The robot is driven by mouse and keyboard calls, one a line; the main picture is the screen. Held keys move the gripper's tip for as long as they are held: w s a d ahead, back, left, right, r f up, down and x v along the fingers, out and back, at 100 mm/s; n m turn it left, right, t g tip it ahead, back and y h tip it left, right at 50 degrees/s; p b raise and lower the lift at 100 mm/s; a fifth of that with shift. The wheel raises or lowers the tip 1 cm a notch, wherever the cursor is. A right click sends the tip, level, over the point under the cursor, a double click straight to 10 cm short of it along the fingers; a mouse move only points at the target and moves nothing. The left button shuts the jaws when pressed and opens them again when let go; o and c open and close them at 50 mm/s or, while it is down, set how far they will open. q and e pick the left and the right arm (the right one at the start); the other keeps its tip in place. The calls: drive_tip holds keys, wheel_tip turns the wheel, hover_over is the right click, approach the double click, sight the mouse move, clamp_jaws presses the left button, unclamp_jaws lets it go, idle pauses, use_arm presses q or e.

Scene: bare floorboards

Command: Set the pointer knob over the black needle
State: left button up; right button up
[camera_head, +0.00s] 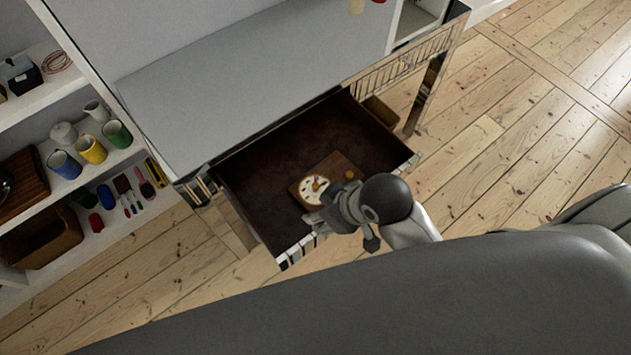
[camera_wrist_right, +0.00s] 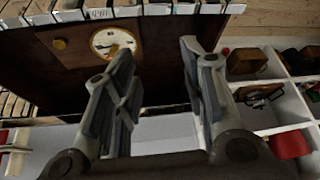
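A brown wooden board (camera_head: 334,167) lies in an open drawer and carries a round white dial (camera_head: 306,196). The dial also shows in the right wrist view (camera_wrist_right: 112,43), with small dark marks. Which mark is the black needle, and the knob's exact angle to it, I cannot tell. My right gripper (camera_wrist_right: 156,52) is open and empty, its fingers wide apart. The dial is beyond the left finger, partly behind its tip. In the head view this gripper (camera_head: 322,220) is at the dial's near edge. My left gripper is not in view.
A small round brass piece (camera_head: 349,174) sits on the board beside the dial. The drawer (camera_head: 285,130) has raised walls around the board and a grey top above its back. Shelves with cups (camera_head: 90,148) and other items stand at the left.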

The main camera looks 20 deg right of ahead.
drive_tip(key=w+a+r+n+y, duration=0.2)
drive_tip(key=w+a+n, duration=0.1)
drive_tip(key=a+n, duration=0.4)
drive_tip(key=n+g+h, duration=0.4)
drive_tip(key=n+h, duration=0.1)
drive_tip(key=n, duration=0.5)
hover_over(316, 185)
wheel_tip(316, 185, down, 4)
wheel_tip(316, 185, down, 11)
drive_tip(key=shift+r+p, duration=0.1)
drive_tip(key=shift+p, duration=0.3)
clamp_jaws()
